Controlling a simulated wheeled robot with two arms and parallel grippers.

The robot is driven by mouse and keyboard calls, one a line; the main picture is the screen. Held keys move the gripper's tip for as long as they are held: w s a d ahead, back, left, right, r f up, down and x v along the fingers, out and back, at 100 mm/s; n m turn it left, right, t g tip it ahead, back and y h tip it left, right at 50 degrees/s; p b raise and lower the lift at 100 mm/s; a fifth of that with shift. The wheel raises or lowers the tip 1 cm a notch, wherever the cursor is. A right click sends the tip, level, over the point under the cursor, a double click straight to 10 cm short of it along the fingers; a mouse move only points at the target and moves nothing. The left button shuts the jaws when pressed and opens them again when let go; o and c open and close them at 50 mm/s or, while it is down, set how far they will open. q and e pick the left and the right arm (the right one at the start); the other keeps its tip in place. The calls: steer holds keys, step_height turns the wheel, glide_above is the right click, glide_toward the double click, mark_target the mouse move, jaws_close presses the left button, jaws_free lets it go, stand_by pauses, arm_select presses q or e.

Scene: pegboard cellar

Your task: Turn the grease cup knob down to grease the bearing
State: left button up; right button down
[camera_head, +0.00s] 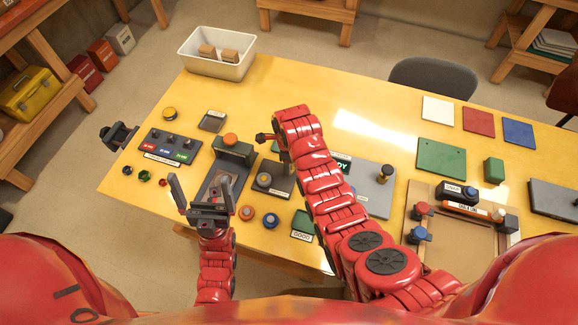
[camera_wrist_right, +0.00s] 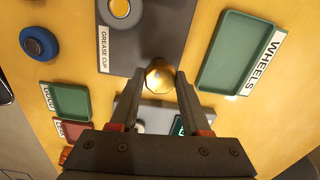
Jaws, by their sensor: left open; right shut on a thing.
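A dark plate labelled GREASE CUP (camera_wrist_right: 135,45) lies on the yellow table in the right wrist view. It bears a round fitting (camera_wrist_right: 120,8) with an orange-yellow centre, cut by the top edge. In the head view the fitting (camera_head: 264,180) shows left of my right arm. My right gripper (camera_wrist_right: 158,78) is shut on a faceted brass knob (camera_wrist_right: 158,70) by the plate's lower right corner. My left gripper (camera_head: 199,181) is open and empty, fingers up, left of the plate.
A green WHEELS tray (camera_wrist_right: 232,50) lies close to the right gripper. A blue knob (camera_wrist_right: 38,43) and small trays lie on its other side. A coloured button panel (camera_head: 172,147) is left of the left gripper. A white bin (camera_head: 218,67) stands at the far edge.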

steer(key=m+b, duration=0.3)
steer(key=shift+f, duration=0.25)
steer(key=shift+r+m+b, duration=0.2)
steer(key=shift+m+b, duration=0.7)
steer(key=shift+b, duration=0.1)
steer(key=shift+c, duration=1.8)
jaws_free()
steer(key=shift+r, duration=0.1)
